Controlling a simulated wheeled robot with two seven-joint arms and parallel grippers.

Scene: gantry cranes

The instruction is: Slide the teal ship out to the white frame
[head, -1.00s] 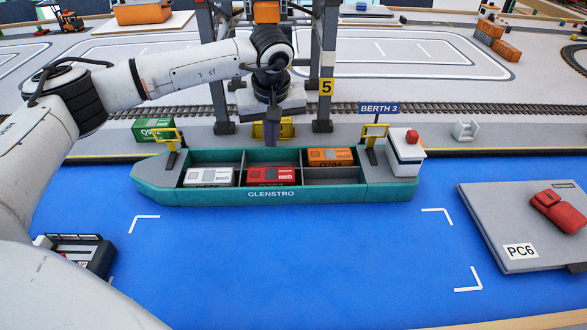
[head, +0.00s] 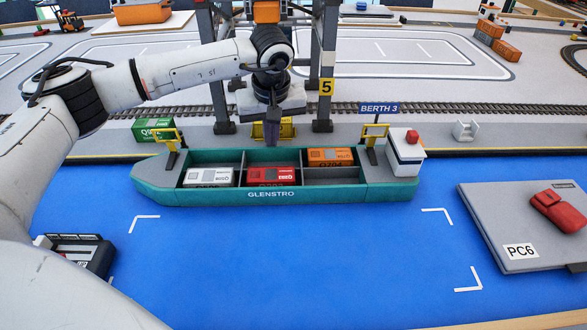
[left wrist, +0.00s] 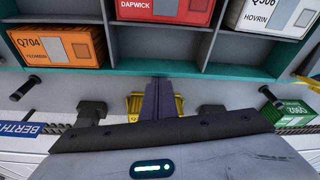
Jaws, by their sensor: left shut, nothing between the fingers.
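The teal ship GLENSTRO (head: 325,192) lies along the quay edge under the BERTH 3 sign. It carries a white container (head: 209,177), a red container (head: 271,175) and an orange container (head: 330,156). The white frame (head: 145,218) is marked by corner lines on the blue water in front of the ship. My left gripper (head: 271,135) is shut and empty, pointing down at the ship's quay-side wall near its middle. In the left wrist view the shut fingers (left wrist: 158,100) reach the ship's teal rim (left wrist: 200,70); I cannot tell whether they touch. My right gripper is not in view.
A gantry crane (head: 326,60) stands behind my left gripper. A yellow container (head: 287,128) and a green container (head: 153,130) sit on the quay. A grey PC6 slab (head: 500,235) with a red object lies at right. The blue water ahead of the ship is clear.

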